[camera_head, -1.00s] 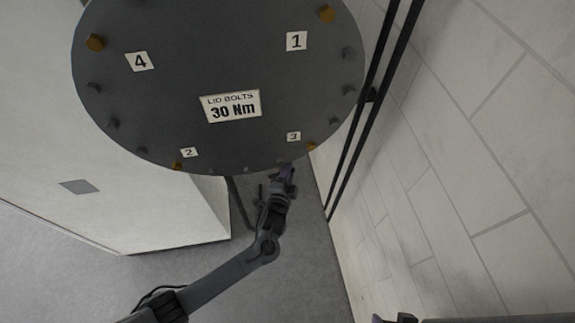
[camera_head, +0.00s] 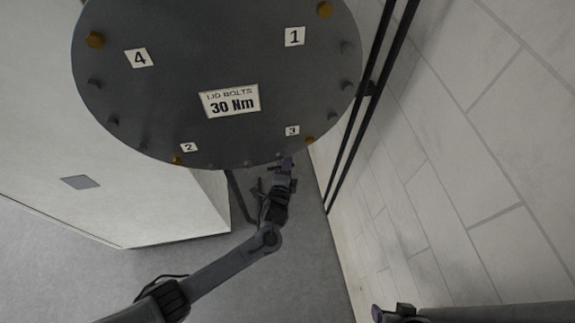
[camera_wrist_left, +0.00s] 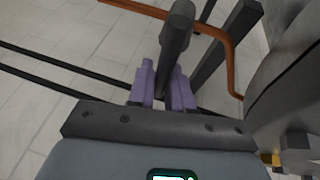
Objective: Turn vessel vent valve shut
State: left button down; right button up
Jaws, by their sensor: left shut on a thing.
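My left gripper (camera_head: 286,164) is at the lower right edge of the round vessel lid (camera_head: 165,100), with its tips partly hidden beneath the rim. In the left wrist view its purple fingers (camera_wrist_left: 164,88) are shut on a dark, rounded bar (camera_wrist_left: 176,38), which looks like the vent valve's handle. The valve body is not clearly seen, and in the head view the lid hides the handle. My right gripper (camera_head: 394,312) shows only in part at the bottom edge, away from the vessel; its jaws cannot be made out.
A copper-coloured pipe (camera_wrist_left: 228,50) bends close beside the handle in the left wrist view. Two black vertical pipes (camera_head: 350,140) run along the tiled wall (camera_head: 480,150) on the right. A pale cabinet (camera_head: 130,215) stands at left. Grey floor (camera_head: 310,270) is clear below.

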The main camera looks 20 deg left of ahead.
pick_arm(q)
jog(key=c, duration=1.1)
grip_release()
jog(key=shift+b+v, duration=0.9)
jog(key=shift+v, duration=4.5)
jog(key=shift+f, duration=0.1)
